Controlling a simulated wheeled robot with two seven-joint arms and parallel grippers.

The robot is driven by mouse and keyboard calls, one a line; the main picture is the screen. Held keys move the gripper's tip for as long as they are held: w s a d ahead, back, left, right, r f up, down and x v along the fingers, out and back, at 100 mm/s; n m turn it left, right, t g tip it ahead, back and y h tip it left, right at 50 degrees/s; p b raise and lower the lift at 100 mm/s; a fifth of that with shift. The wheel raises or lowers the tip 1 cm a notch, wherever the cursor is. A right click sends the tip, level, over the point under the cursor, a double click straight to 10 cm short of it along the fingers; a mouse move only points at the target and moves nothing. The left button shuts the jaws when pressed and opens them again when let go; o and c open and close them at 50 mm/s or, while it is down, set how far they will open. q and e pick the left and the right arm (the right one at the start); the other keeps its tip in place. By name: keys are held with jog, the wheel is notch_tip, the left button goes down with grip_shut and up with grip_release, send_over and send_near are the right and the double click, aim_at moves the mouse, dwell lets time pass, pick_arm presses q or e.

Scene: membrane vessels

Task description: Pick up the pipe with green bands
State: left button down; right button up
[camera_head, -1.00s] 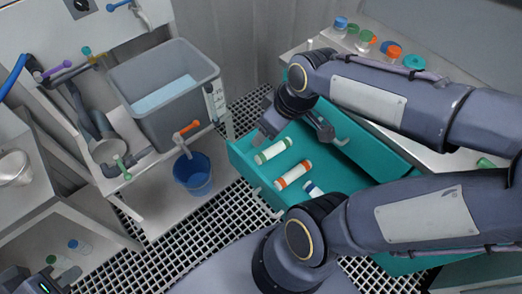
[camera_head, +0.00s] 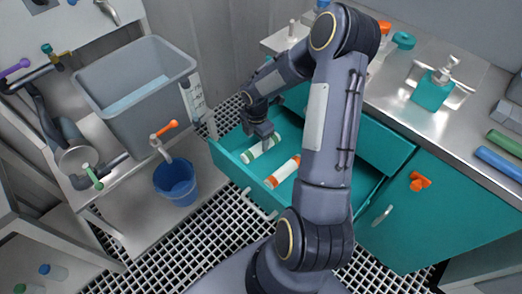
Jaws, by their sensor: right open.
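The white pipe with green bands (camera_head: 261,148) lies near the back left corner inside the open teal drawer (camera_head: 240,168). My right gripper (camera_head: 261,136) is open and points down right at this pipe, just over its upper side. The picture is too small to tell whether the fingers touch the pipe. My left gripper is not in view.
A blue bucket (camera_head: 176,184) and a grey tank (camera_head: 140,110) stand left of the drawer. The steel counter (camera_head: 398,88) on the right holds a teal soap bottle (camera_head: 433,90). Green (camera_head: 506,143) and blue (camera_head: 498,163) tubes lie at its right end.

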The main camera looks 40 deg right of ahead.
aim_at(256, 148)
jog(key=f, duration=0.2)
jog(key=f+b, duration=0.1)
jog(key=f, duration=0.4)
jog(key=shift+w, duration=0.4)
jog(key=shift+c, duration=0.4)
jog(key=c, duration=1)
jog(key=shift+r, duration=0.15)
